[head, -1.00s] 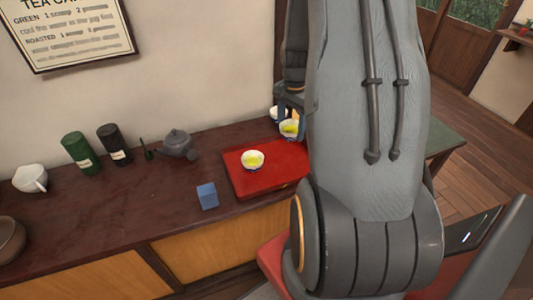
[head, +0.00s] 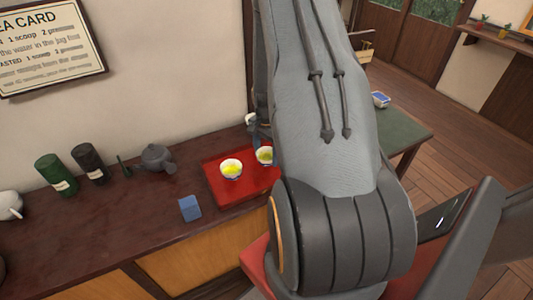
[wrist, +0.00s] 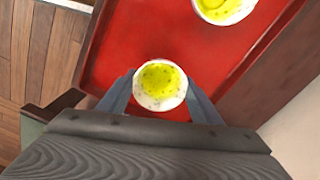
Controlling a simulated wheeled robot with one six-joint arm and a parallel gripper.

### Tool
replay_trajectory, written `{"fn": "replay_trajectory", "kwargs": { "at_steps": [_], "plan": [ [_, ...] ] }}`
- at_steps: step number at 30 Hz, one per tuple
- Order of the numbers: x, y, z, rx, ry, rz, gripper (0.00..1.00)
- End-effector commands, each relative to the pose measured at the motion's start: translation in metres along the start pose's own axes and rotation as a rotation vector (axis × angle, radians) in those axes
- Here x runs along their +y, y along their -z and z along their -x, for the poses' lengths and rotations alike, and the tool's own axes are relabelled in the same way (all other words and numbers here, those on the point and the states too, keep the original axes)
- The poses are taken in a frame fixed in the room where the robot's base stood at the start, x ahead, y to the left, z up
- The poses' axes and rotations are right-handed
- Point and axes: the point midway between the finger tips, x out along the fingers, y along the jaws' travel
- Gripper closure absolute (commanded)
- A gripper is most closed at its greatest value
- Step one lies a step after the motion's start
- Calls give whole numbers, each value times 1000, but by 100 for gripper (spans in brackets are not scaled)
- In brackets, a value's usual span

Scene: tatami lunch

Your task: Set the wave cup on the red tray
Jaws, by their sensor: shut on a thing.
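My gripper (wrist: 160,97) is shut on a small white cup (wrist: 161,103) holding yellow-green liquid. The cup's outer pattern is barely visible, so I cannot confirm waves. In the wrist view it is upright between my fingers, over the red tray (wrist: 110,45); I cannot tell whether its base touches. In the head view the held cup (head: 264,157) is by the tray's back right part, half beside my arm. A second similar cup (head: 231,169) stands on the red tray (head: 219,193); it also shows in the wrist view (wrist: 222,8).
A blue block (head: 190,208) sits left of the tray on the dark counter. A teapot (head: 158,158), a black canister (head: 91,164) and a green canister (head: 56,175) stand along the wall. A white vessel (head: 250,119) is behind the tray. My arm hides the tray's right side.

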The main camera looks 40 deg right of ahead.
Motion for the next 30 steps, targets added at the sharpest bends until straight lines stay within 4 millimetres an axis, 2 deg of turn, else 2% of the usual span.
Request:
{"fn": "replay_trajectory", "kwargs": {
  "at_steps": [11, 12, 15, 24, 30],
  "plan": [
    [0, 0, -4, 0, 0, 0, 68],
    [0, 0, -4, 0, 0, 0, 36],
    [0, 0, -4, 0, 0, 0, 22],
    [0, 0, -2, 0, 0, 0, 22],
    [-1, 1, 12, 2, 2, 0, 22]
  ]
}}
